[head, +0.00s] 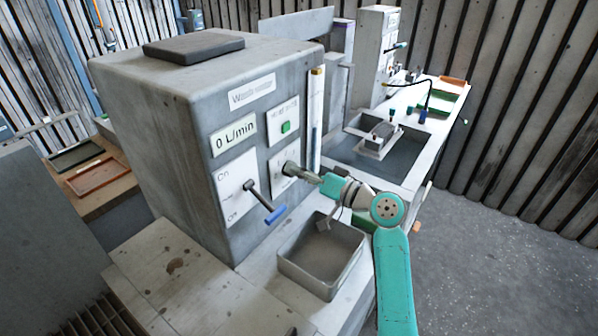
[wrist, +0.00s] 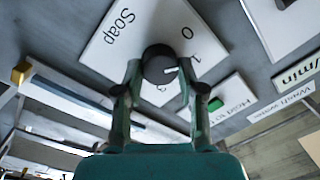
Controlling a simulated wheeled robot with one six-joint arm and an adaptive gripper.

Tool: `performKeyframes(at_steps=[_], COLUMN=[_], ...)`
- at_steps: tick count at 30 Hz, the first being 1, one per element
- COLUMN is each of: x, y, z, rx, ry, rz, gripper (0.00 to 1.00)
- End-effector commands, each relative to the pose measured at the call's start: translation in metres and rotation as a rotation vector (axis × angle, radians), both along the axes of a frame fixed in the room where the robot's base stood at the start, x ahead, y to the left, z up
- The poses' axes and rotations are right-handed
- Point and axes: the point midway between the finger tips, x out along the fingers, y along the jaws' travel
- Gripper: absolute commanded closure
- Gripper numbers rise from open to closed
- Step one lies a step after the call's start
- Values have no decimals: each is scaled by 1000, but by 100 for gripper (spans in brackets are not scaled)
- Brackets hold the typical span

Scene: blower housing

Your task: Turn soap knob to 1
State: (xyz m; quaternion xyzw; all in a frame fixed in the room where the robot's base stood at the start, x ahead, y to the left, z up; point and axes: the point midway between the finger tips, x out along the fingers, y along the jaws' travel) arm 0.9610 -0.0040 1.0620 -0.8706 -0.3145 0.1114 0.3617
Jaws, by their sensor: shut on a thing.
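The soap knob (wrist: 158,62) is a round dark knob with a white pointer mark, on a white plate (wrist: 125,35) lettered "Soap". In the wrist view the mark points right, roughly toward the printed "1"; a "0" and a "3" also show around the knob. My gripper (wrist: 160,76) has one finger on each side of the knob and is shut on it. In the head view my gripper (head: 307,174) reaches the knob (head: 289,168) on the front of the grey machine (head: 150,130); the fingers partly cover the plate there.
Left of the knob is a blue-handled lever (head: 272,213) on an On/Off plate. Above are a green button (head: 286,127) and a "0 L/min" display (head: 234,137). An open grey bin (head: 345,268) stands below my gripper. A sink counter (head: 433,130) lies behind to the right.

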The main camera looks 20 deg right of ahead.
Motion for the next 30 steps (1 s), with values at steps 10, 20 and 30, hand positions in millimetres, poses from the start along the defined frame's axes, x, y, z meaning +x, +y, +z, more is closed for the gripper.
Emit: performKeyframes(at_steps=[10,20,30], x=[0,0,0], y=[-1,-1,-1], z=[-2,-2,-2], rx=[135,167,166], ry=[100,124,123], rz=[-1,-1,-1], gripper=[96,96,43])
